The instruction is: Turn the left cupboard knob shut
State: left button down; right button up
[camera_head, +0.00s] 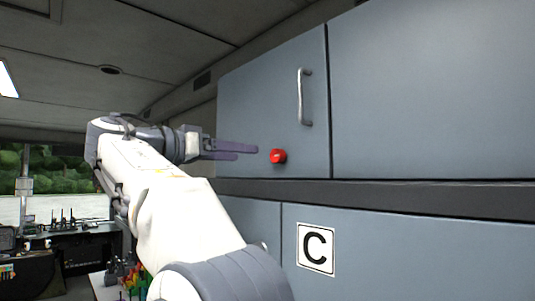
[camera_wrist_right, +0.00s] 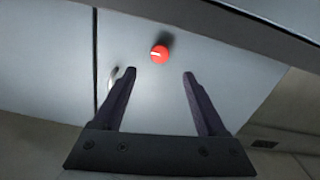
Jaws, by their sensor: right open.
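The red knob (camera_head: 278,156) sits on the lower part of the grey-blue left cupboard door (camera_head: 262,100), left of the metal handle (camera_head: 304,97). In the right wrist view the knob (camera_wrist_right: 159,54) shows a short white mark and lies beyond the fingertips, between their lines. My right gripper (camera_head: 256,152) is open and empty, its fingers pointing at the knob from the left. The fingertips (camera_wrist_right: 160,74) look apart from the knob. The handle (camera_wrist_right: 113,76) is partly hidden behind one finger. My left gripper is not in view.
A larger cupboard door (camera_head: 430,90) adjoins on the right. A desk with equipment (camera_head: 70,235) stands at the lower left. The space before the upper doors is clear.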

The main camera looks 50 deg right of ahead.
aim_at(274, 155)
jog(key=d+p, duration=0.1)
jog(key=d, duration=0.2)
jog(key=d+p, duration=0.1)
jog(key=d, duration=0.2)
jog(key=s+d, duration=0.1)
jog(key=d, duration=0.2)
jog(key=shift+r+p, duration=0.15)
jog(key=shift+p, duration=0.25)
jog(key=shift+d, duration=0.65)
grip_shut()
